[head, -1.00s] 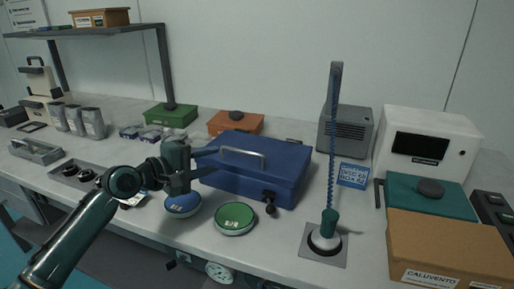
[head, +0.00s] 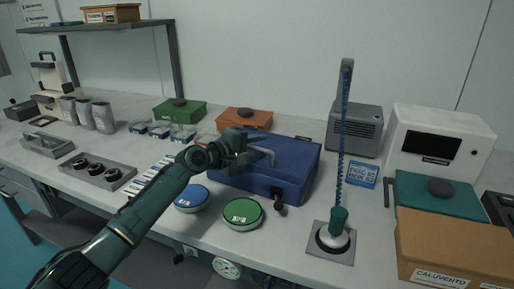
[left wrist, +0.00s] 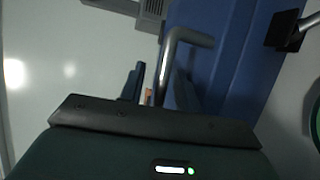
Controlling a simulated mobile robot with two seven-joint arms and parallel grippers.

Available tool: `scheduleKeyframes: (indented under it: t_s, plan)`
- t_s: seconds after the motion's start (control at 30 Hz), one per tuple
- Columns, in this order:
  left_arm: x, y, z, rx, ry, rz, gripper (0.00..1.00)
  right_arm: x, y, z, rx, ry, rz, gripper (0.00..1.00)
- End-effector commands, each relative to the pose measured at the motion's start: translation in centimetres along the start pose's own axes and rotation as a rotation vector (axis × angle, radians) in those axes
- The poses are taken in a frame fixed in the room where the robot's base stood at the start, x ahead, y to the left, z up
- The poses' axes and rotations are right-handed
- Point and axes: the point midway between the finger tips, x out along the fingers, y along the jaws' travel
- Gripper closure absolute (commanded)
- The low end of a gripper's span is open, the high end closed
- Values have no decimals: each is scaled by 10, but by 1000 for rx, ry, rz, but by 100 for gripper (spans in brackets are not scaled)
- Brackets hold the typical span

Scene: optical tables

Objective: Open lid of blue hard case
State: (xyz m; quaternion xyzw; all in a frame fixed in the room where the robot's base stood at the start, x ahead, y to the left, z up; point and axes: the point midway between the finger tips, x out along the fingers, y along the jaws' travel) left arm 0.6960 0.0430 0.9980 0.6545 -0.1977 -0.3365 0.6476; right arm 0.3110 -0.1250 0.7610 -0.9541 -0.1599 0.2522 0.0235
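The blue hard case (head: 290,165) sits on the bench with its lid shut. A grey bar handle (head: 270,154) stands on the lid, and a black latch (head: 279,195) is on the front. My left gripper (head: 255,156) is at the handle, covering the left part of the lid. In the left wrist view, the handle (left wrist: 168,62) passes between the two spread dark fingers (left wrist: 158,90) above the blue lid (left wrist: 232,60). The fingers look apart from the bar, though contact is hard to judge. My right gripper is out of view.
A blue disc (head: 191,198) and a green disc (head: 242,213) lie in front of the case. A stand with a coiled blue cord (head: 342,150) is to the right. An orange case (head: 243,119) and a grey box (head: 357,129) are behind.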

Motion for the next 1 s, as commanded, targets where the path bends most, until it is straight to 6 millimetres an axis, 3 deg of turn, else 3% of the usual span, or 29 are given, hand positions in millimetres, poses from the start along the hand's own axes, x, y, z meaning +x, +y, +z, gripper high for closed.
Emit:
scheduleKeyframes:
  t_s: [0.2, 0.6, 1.0]
  plan:
    - [0, 0, 0, 0, 0, 0, 69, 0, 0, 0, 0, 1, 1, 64]
    - [0, 0, 0, -1, 0, 0, 100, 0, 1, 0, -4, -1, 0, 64]
    - [0, 0, 0, -1, 0, 0, 100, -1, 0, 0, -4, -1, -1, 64]
